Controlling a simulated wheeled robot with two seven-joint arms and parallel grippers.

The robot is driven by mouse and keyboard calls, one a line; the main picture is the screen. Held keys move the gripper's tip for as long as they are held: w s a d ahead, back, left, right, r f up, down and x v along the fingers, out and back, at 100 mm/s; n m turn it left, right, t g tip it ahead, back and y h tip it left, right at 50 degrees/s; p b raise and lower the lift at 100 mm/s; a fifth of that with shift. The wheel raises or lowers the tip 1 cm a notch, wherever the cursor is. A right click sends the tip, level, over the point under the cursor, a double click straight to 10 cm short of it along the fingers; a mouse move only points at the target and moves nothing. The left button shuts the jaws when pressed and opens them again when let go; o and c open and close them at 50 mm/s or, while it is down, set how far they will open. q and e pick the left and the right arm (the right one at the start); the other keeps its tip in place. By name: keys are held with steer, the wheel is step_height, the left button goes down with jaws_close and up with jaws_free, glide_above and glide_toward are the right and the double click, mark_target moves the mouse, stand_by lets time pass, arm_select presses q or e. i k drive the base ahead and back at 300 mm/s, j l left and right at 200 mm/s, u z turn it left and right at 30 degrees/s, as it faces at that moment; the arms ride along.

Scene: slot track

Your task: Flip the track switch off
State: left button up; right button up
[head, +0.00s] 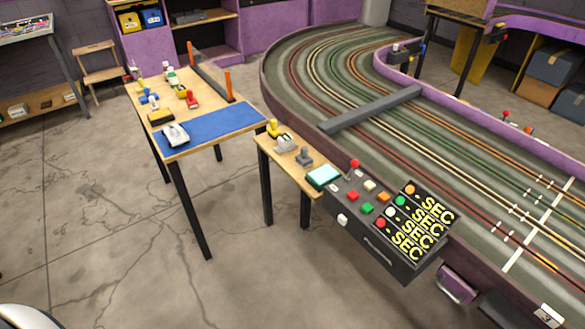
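A dark control panel (347,201) is fixed at the near edge of the slot track. A lever with a red ball knob (354,164) stands at its back left. Several red, green, white and orange buttons sit on its top. A small white block (342,220) is on its front left edge. Which of these is the track switch, and whether it is on or off, I cannot tell. The display (415,225) beside it shows yellow "SEC" lettering. Neither of my grippers is in view.
A wooden side table (262,148) with small items adjoins the panel's left. A longer table (157,97) with toy cars and a blue mat (212,126) stands further left. The slot track (345,75) fills the right. Bare concrete floor (120,240) lies in front.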

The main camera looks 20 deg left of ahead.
mark_target(355, 163)
steer(key=l+u, duration=0.1)
steer(key=u, duration=1.7)
steer(key=k+l, duration=0.75)
steer(key=k, duration=0.2)
